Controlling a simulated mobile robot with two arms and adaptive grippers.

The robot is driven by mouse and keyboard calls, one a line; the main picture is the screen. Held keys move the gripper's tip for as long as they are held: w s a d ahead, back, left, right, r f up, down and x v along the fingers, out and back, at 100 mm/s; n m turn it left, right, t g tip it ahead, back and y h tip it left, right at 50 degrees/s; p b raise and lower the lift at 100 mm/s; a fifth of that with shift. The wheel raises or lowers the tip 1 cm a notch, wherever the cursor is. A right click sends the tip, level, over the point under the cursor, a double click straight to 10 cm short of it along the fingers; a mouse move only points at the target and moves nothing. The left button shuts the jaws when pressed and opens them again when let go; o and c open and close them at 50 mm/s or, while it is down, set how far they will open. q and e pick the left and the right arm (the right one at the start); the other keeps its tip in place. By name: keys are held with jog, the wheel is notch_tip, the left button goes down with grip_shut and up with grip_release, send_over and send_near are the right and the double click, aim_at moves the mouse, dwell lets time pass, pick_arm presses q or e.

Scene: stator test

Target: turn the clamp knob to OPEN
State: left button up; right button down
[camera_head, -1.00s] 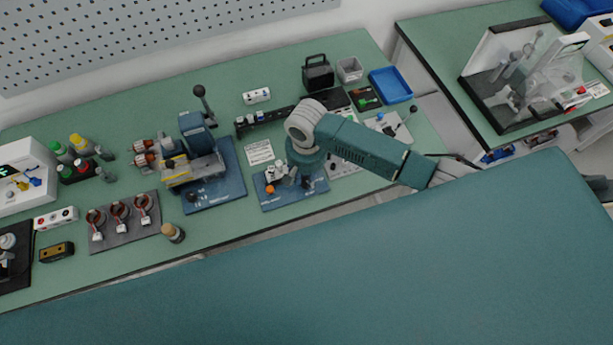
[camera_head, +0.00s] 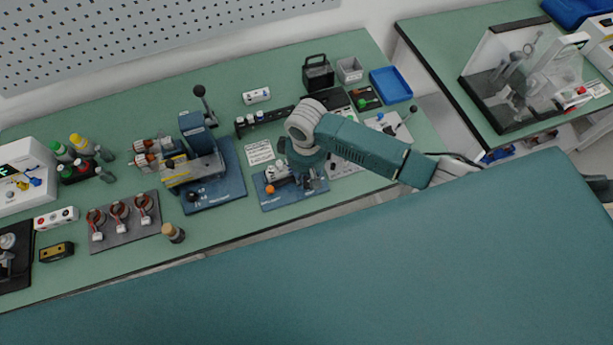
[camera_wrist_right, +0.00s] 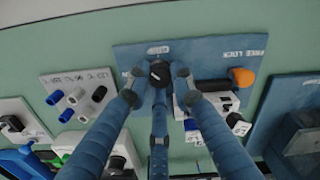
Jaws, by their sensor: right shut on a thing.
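The black clamp knob (camera_wrist_right: 159,71) stands on a blue fixture plate (camera_wrist_right: 128,58) and shows a pale pointer mark on its top. My right gripper (camera_wrist_right: 157,84) has its blue fingers closed around the knob in the wrist view. The label beside the knob is too small to read surely. In the head view the fixture plate (camera_head: 272,204) lies near the bench's front edge, with my right gripper (camera_head: 309,179) over its right part; the knob is mostly hidden there. My left gripper is not in view.
An orange knob (camera_wrist_right: 242,77) and a white block with metal parts (camera_wrist_right: 215,103) share the plate. A motor fixture on a blue base (camera_head: 232,184) stands to the left. A white panel with switches (camera_wrist_right: 88,95) lies close beside the plate.

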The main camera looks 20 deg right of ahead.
aim_at(307, 180)
jog(key=n, duration=0.5)
jog(key=shift+w+r+n, duration=0.1)
jog(key=shift+n, duration=0.3)
dwell(0.4)
jog(key=c, duration=1.8)
grip_release()
jog(key=shift+o, duration=0.2)
notch_tip(307, 180, up, 12)
